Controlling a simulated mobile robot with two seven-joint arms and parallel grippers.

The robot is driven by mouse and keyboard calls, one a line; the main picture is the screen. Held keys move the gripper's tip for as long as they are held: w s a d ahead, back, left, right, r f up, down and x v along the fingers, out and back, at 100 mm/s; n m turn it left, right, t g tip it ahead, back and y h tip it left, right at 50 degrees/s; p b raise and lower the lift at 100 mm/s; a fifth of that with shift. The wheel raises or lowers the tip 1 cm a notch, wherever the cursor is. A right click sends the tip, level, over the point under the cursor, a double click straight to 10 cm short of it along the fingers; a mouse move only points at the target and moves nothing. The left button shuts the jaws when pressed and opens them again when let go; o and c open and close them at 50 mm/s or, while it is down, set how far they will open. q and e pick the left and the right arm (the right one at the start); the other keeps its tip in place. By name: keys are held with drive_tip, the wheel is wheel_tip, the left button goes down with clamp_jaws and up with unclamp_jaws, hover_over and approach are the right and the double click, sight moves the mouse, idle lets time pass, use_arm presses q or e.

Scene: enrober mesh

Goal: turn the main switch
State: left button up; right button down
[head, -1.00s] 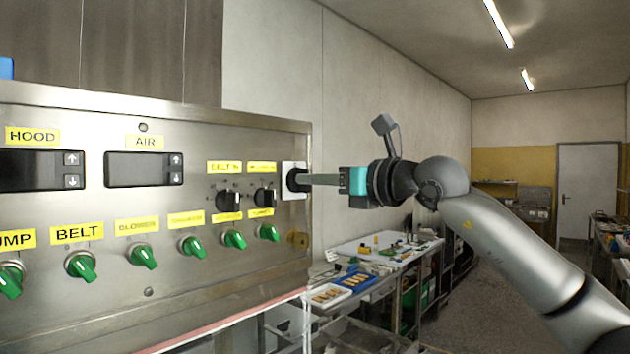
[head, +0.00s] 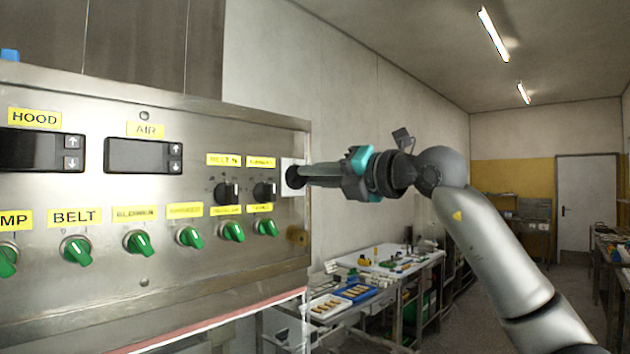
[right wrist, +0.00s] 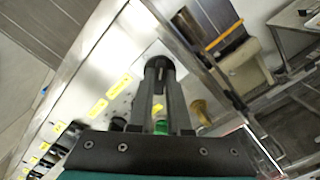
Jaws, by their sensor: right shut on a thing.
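The main switch is a black rotary knob (head: 294,176) on a pale square plate (head: 290,189) at the right end of the steel control panel (head: 90,105). My right gripper (head: 300,176) reaches it from the right, its fingers shut on the knob. In the right wrist view the black knob (right wrist: 159,70) sits between the two fingertips, on the pale plate. The fingers hide part of the knob, so I cannot tell its exact pointer position. My left gripper is not in view.
Green knobs (head: 138,243) and two black dials (head: 227,192) sit left of the switch. A brass-coloured part (head: 297,236) is below it. Behind my arm, a table (head: 390,262) holds trays and small items. Open floor lies beyond.

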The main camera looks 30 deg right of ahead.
drive_tip(key=shift+d+f+m+b, duration=0.1)
drive_tip(key=shift+m+b, duration=0.35)
drive_tip(key=shift+m, duration=3.55)
drive_tip(key=c, duration=0.9)
unclamp_jaws()
drive_tip(key=shift+o, duration=0.2)
